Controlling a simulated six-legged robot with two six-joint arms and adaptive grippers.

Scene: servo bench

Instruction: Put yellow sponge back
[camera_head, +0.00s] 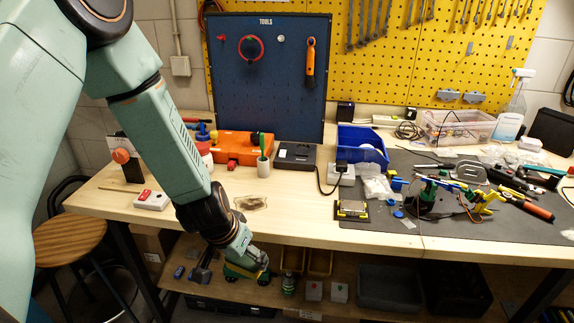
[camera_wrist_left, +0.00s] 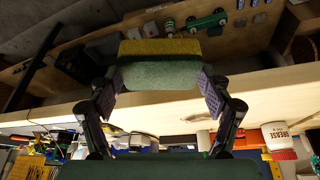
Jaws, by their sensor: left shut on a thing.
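The yellow sponge (camera_wrist_left: 160,48) has a green layer (camera_wrist_left: 160,75) and shows in the left wrist view, between the fingers of my left gripper (camera_wrist_left: 161,83). The gripper is shut on it, one finger against each end. In the head view my left arm comes down from the upper left, and its wrist (camera_head: 237,240) is at the front edge of the bench. My right gripper is in neither view.
The wooden bench (camera_head: 290,225) holds a white cup (camera_head: 263,168), an orange case (camera_head: 232,147), a blue bin (camera_head: 362,150) and a dark mat (camera_head: 480,235) with electronics and tools. A lower shelf (camera_head: 345,275) holds several small items. A stool (camera_head: 70,243) stands left.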

